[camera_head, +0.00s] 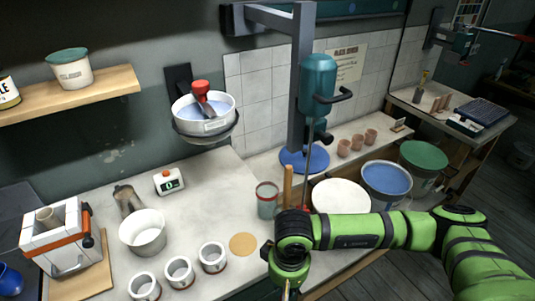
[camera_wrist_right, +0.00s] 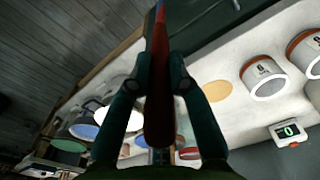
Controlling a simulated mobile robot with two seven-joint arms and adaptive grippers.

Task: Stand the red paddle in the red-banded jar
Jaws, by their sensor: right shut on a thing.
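My right gripper (camera_wrist_right: 159,72) is shut on the red paddle (camera_wrist_right: 158,115); its long red handle runs between the two fingers and shows blue towards the top of the right wrist view. In the head view my right arm comes in from the right and its wrist hangs over the front edge of the table, hiding most of the paddle. A glassy jar with a red band at its rim (camera_head: 267,201) stands upright on the table, left of and behind that wrist. The paddle is apart from it. My left gripper is in neither view.
Several white cups (camera_head: 179,272) stand along the front edge, beside a round tan disc (camera_head: 243,244). A wooden stick (camera_head: 288,184) stands upright close to the jar. A teal mixer (camera_head: 318,85) hangs behind. A white bowl (camera_head: 143,232) and timer (camera_head: 168,181) stand left.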

